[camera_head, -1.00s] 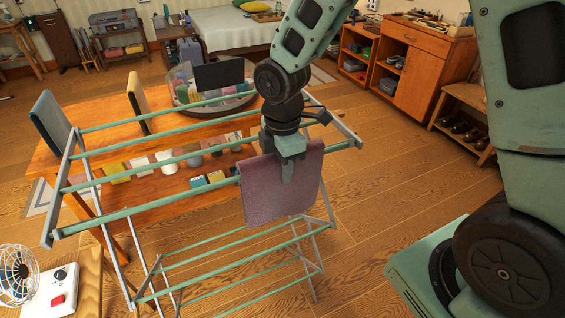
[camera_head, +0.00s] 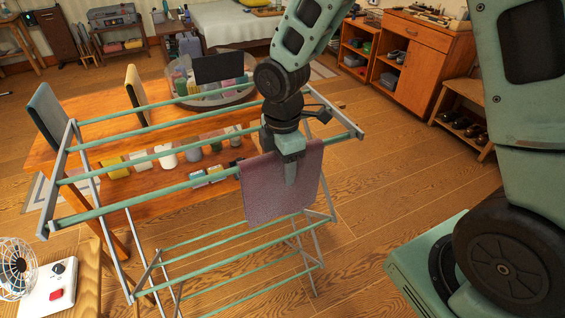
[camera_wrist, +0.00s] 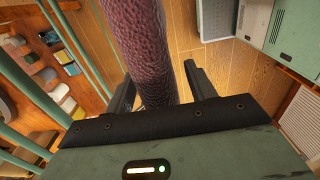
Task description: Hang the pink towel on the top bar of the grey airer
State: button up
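The pink towel (camera_head: 262,198) hangs at the front top bar of the grey airer, near its right end, with a flap down the near side. The grey airer (camera_head: 120,206) stands upright with green bars. My gripper (camera_head: 290,178) is at the towel's upper part, one finger in front of its near face. In the wrist view, the towel (camera_wrist: 143,45) runs edge-on between the two fingers of my gripper (camera_wrist: 160,85). The fingers stand apart, with a narrow gap at the right finger. The towel's far side is hidden in the head view.
A wooden table (camera_head: 75,172) with jars and boxes stands behind the airer. A fan (camera_head: 14,268) is at the lower left. A wooden cabinet (camera_head: 425,62) and a shoe rack (camera_head: 468,112) stand at the right. The floor right of the airer is clear.

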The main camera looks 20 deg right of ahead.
notch_tip(320, 180, up, 17)
jog(key=s+a+f+m, duration=0.3)
jog(key=s+m, duration=0.2)
jog(key=s, duration=0.5)
jog(key=s+a+f+m, duration=0.3)
jog(key=s+f+m, duration=0.1)
jog(key=s, duration=0.6)
jog(key=shift+a+m+y, duration=0.2)
jog(key=shift+m+y, duration=0.1)
jog(key=shift+m, duration=0.3)
